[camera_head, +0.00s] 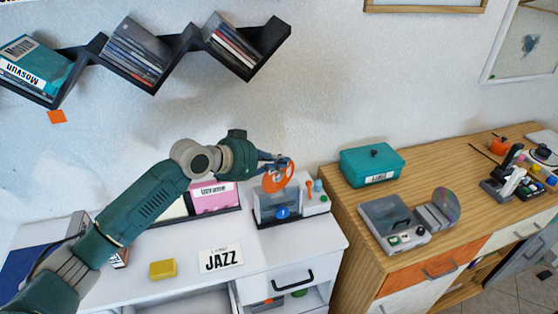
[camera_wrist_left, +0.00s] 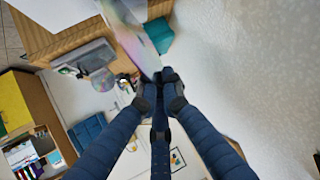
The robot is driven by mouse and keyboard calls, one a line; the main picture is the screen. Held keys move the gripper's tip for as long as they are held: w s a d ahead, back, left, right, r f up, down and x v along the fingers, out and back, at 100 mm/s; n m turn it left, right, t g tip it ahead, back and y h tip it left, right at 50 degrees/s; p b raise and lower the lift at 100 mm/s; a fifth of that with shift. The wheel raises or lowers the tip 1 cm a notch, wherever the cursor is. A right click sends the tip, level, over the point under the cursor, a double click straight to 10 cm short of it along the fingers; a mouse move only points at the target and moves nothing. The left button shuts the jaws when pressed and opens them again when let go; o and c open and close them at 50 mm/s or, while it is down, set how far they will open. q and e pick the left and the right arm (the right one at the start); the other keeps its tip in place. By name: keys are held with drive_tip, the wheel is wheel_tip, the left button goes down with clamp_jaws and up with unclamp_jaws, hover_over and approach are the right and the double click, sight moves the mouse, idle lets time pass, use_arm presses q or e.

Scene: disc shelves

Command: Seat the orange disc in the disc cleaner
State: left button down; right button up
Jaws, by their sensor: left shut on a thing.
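The orange disc (camera_head: 279,176) is held up at its top edge by my left gripper (camera_head: 268,158), with its orange face toward the head camera. In the left wrist view the fingertips (camera_wrist_left: 163,78) close on the rim of the disc (camera_wrist_left: 133,32), whose shiny side shows there. Below the disc on the white cabinet stands a grey device with a blue knob (camera_head: 282,212), which looks like the disc cleaner. The disc appears above it; I cannot tell whether they touch. My right gripper is not in view.
A pink case (camera_head: 213,198) stands left of the device, with a JAZZ card (camera_head: 221,260) and yellow sponge (camera_head: 162,269) in front. On the wooden cabinet are a teal box (camera_head: 371,166), a grey player (camera_head: 393,222) and a shiny disc (camera_head: 446,205). A zigzag shelf (camera_head: 130,80) hangs above.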

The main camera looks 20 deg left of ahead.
use_arm(q)
drive_tip(key=shift+f, duration=0.1)
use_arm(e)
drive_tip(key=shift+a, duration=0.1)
use_arm(q)
drive_tip(key=shift+f, duration=0.15)
drive_tip(key=c, duration=2.1)
unclamp_jaws()
drive_tip(key=shift+o, duration=0.8)
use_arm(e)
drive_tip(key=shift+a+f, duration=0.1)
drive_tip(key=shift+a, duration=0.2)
